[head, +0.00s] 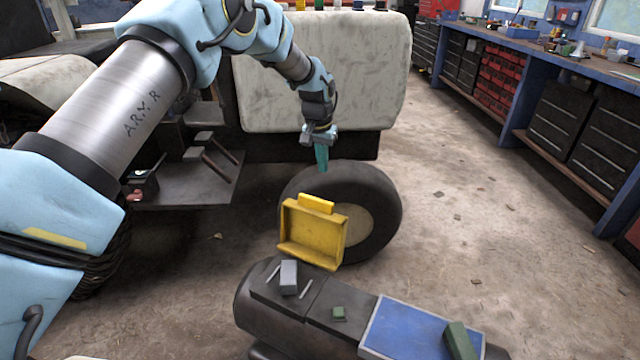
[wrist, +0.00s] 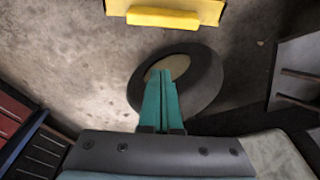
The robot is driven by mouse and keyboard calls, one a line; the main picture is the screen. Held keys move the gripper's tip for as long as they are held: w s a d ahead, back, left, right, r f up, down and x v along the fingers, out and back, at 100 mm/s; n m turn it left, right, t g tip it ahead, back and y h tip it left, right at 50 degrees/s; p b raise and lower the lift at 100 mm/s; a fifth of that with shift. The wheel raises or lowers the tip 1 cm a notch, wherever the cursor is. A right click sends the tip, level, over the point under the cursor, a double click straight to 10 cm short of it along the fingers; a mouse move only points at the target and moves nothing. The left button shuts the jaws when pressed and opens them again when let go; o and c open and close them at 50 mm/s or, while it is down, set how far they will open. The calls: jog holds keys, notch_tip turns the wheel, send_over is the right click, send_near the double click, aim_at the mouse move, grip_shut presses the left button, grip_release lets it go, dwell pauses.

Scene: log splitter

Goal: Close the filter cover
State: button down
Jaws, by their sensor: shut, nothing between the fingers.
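The yellow filter cover (head: 313,232) stands raised at the back end of the dark engine body, tilted open with its hollow inner side facing the head camera. A brighter yellow tab (head: 316,203) runs along its top edge. In the wrist view the cover (wrist: 170,5) is cut by the top edge, with its tab (wrist: 162,18) below. My gripper (head: 322,168) is above and behind the cover, apart from it, pointing down near the wheel. Its green fingers (wrist: 167,100) are together and empty in the wrist view.
The dark engine body (head: 315,298) carries a grey block (head: 289,277), a small green block (head: 338,313) and a blue panel (head: 405,330). A black wheel (head: 385,210) stands behind the cover. A pale tank (head: 325,85) is behind my gripper. Floor is open to the right.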

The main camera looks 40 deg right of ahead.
notch_tip(320, 180, down, 9)
jog(key=a+p, duration=0.2)
jog(key=p, duration=0.3)
jog(key=shift+s+a+r, duration=0.15)
jog(key=shift+s+a, duration=0.05)
jog(key=shift+s, duration=0.15)
